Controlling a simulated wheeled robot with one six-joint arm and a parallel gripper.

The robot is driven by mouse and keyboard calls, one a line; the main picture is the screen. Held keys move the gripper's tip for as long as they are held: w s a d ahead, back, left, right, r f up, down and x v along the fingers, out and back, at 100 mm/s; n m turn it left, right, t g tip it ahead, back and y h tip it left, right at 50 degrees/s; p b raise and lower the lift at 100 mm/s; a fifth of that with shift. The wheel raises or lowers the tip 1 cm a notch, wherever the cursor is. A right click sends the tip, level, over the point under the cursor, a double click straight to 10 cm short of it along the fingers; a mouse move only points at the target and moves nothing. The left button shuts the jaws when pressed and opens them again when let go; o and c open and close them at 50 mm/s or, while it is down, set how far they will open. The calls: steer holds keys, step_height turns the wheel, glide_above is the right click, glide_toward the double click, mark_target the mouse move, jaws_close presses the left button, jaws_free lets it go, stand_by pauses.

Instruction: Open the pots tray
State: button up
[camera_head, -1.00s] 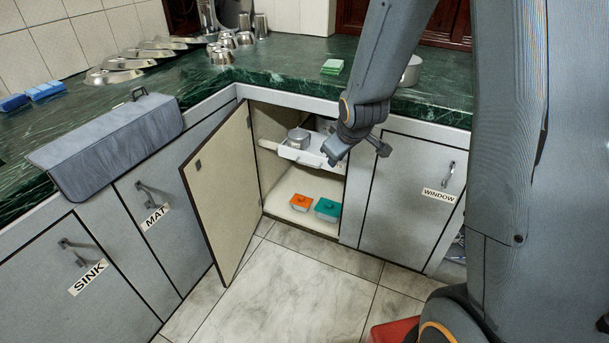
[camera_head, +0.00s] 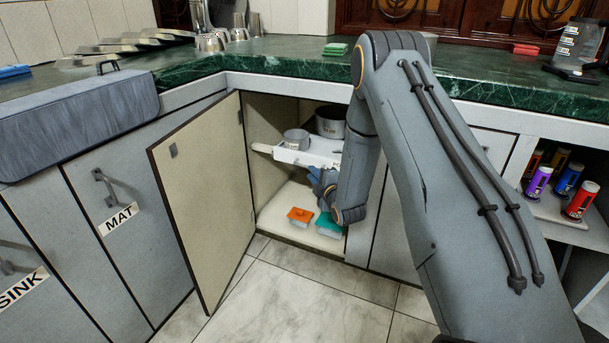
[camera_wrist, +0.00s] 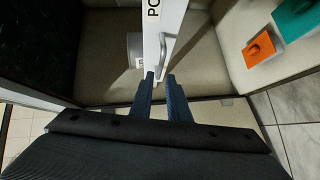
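The white pots tray (camera_head: 300,158) sits inside the open corner cabinet, with a small metal pot and a larger pot behind it. In the wrist view its white front panel (camera_wrist: 170,22) shows part of a label reading "PO" and a metal bar handle (camera_wrist: 166,50). My gripper (camera_wrist: 161,78) is open, its two dark blue fingers a little apart and empty. The fingertips are close to the handle; I cannot tell whether they touch it. In the head view my gripper (camera_head: 320,178) is just below the tray front, partly hidden by my wrist.
The cabinet door (camera_head: 205,195) stands open to the left. An orange-lidded box (camera_head: 300,215) and a teal-lidded box (camera_head: 328,226) are on the cabinet floor. The countertop edge (camera_head: 290,85) runs above. Several spray cans stand on a shelf at right.

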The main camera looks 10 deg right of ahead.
mark_target(306, 166)
steer(key=shift+b+x, duration=1.35)
steer(key=shift+x, duration=2.6)
jaws_close()
